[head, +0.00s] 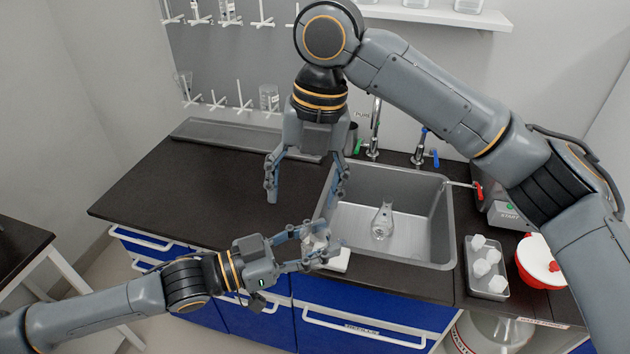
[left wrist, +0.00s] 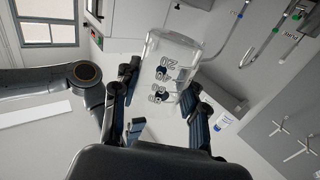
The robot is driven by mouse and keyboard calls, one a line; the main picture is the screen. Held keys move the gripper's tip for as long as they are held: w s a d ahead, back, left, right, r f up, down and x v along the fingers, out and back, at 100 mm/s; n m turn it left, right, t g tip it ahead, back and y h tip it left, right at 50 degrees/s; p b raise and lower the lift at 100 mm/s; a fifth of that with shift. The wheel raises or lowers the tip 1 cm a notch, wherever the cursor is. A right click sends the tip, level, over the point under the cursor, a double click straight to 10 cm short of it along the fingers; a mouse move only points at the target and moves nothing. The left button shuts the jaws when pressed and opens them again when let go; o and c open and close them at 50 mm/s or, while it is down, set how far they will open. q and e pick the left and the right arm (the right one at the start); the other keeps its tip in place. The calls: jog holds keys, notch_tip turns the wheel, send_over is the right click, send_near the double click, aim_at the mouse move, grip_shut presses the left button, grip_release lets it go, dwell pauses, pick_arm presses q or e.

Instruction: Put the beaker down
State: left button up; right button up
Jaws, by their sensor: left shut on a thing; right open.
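My left gripper (head: 310,250) is shut on a clear glass beaker (head: 320,239), near the counter's front edge left of the sink. The beaker with its dark graduation marks shows large between the left fingers in the left wrist view (left wrist: 172,62). My right gripper (head: 300,203) is open and empty, fingers pointing down, above and behind the beaker. The dark counter (head: 190,205) is bare to the left.
A steel sink (head: 440,232) holds a clear flask (head: 382,222). A peg rack (head: 215,55) with glassware hangs behind. The counter's left half is free.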

aim_at(316, 238)
jog(key=shift+n+t+h, duration=0.4)
jog(key=shift+n+h, duration=0.2)
jog(key=shift+h, duration=0.2)
jog(key=f, duration=0.3)
jog(key=d+f, duration=0.1)
jog(key=f, duration=0.6)
jog(key=shift+s+d+f, duration=0.15)
jog(key=shift+d+f, duration=0.1)
jog(key=shift+d, duration=0.1)
jog(key=c, duration=1.2)
pick_arm(q)
jog(key=o, duration=1.1)
jog(key=shift+o, duration=0.2)
